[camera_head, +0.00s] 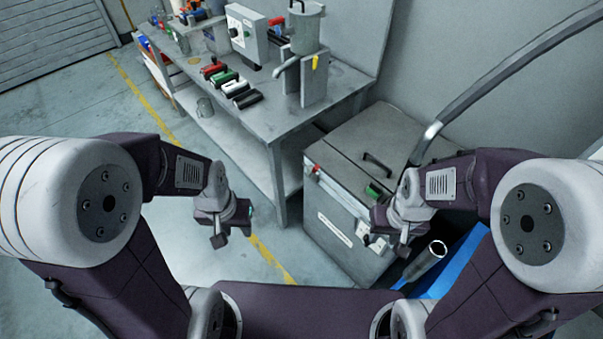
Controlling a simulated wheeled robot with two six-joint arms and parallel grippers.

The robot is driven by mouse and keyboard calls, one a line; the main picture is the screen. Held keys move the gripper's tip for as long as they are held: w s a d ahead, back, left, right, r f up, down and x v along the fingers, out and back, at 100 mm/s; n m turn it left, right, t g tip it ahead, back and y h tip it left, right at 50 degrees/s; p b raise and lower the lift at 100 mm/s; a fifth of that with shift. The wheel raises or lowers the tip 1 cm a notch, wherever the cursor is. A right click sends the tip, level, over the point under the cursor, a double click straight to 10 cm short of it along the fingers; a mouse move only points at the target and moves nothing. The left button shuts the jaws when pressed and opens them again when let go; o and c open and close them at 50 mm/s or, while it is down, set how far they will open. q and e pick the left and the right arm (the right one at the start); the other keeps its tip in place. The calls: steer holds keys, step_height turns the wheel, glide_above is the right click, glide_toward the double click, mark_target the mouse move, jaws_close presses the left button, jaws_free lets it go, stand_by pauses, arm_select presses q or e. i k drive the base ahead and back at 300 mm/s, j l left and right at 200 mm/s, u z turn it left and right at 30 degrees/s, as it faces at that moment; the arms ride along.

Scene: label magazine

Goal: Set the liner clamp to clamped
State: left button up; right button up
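I cannot tell for sure which part is the liner clamp. A grey lidded box (345,210) stands on the floor right of the bench. It has a black handle (377,163) on its lid, a red part (315,169) at the front left edge and a green part (373,190) near the front right. A small pale fitting (364,230) sits low on its front. My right gripper (398,248) is in front of the box's right end and hides part of it. My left gripper (219,240) hangs over the floor, away from the box. Finger gaps are unclear.
A grey workbench (335,101) holds coloured bottle-like items (233,88), a control box (246,33) and a metal pot (305,28). A curved metal pipe (500,75) rises behind my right arm. A tube (426,261) and a blue bin (462,262) are at right.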

mark_target(315, 168)
steer(key=i+l+u, duration=0.15)
steer(key=u, duration=0.3)
steer(key=i+l+u, duration=0.1)
steer(key=u, duration=0.35)
steer(key=l+u, duration=0.45)
steer(key=i+j, duration=0.05)
